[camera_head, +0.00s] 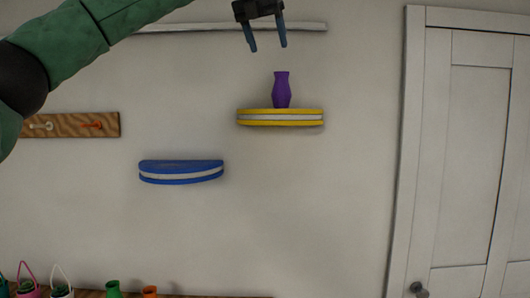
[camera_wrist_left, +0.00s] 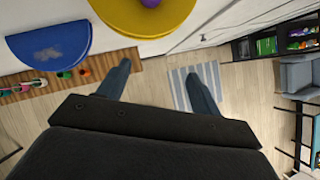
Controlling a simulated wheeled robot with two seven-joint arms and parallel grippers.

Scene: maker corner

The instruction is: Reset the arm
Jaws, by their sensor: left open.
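My left gripper (camera_head: 267,46) is open and empty, high up in the head view with its fingers pointing down. It is above a purple vase (camera_head: 281,90) and apart from it. The vase stands upright on a yellow and white wall shelf (camera_head: 280,123). In the left wrist view the two open fingers (camera_wrist_left: 158,88) show with nothing between them. The yellow shelf (camera_wrist_left: 135,22) and part of the purple vase (camera_wrist_left: 150,3) show at that view's top edge. My right gripper is in neither view.
A blue wall shelf (camera_head: 181,172) is lower left and looks empty. A wooden peg rail (camera_head: 75,125) is at left, and a pale ledge (camera_head: 215,28) runs behind the gripper. Small pots and baskets stand at bottom left. A white door (camera_head: 470,160) is at right.

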